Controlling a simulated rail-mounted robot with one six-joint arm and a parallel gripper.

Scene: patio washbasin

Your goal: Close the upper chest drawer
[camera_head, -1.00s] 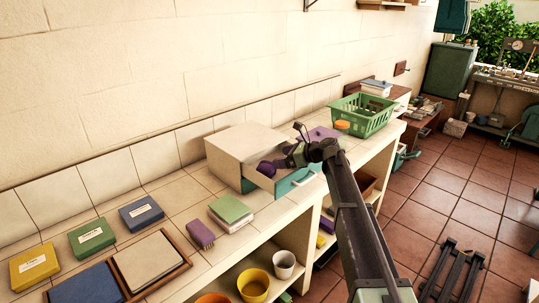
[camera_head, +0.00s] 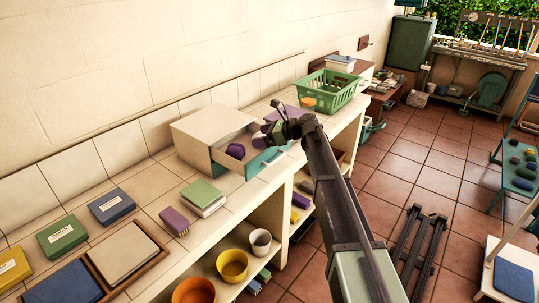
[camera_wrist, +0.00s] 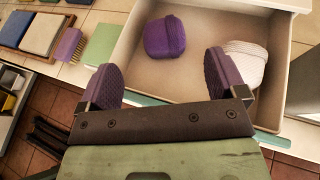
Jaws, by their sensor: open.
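The cream chest (camera_head: 196,128) stands on the tiled counter. Its upper drawer is pulled out; the drawer's teal front (camera_head: 268,158) faces the counter's front edge. Inside the drawer lies a purple item (camera_head: 236,150), also plain in the wrist view (camera_wrist: 164,37). A white ribbed item (camera_wrist: 246,62) lies in the drawer near its right side. My gripper (camera_head: 272,122) is open and empty, with its purple-padded fingers spread. In the wrist view the gripper (camera_wrist: 162,78) overlaps the drawer's front edge; its exact height above it is unclear.
A green basket (camera_head: 327,92) stands on the counter beyond the chest. A green-and-white block (camera_head: 202,195) and a purple brush (camera_head: 174,221) lie in front-left of it.

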